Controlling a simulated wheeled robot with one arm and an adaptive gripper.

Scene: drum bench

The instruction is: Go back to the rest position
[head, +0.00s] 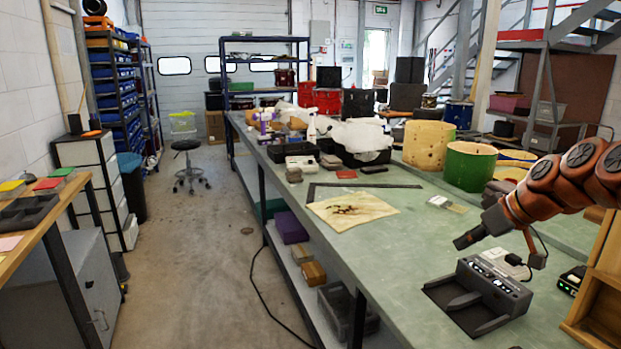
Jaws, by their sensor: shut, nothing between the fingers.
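My gripper (461,242) is at the end of my orange arm, on the right side of the head view. It is dark, shut and empty, pointing down and to the left. It hangs in the air over the green bench (410,258), above and behind a dark grey device (492,287) with a row of small lights. It looks apart from the device and the bench top. The fingertips are small and dark in this view.
A tan cloth (352,210) with small dark bits lies left of my gripper. A green drum shell (469,166) and a wooden drum shell (427,145) stand behind it. A wooden box (597,290) stands at the right edge. The aisle floor (190,250) left of the bench is mostly clear.

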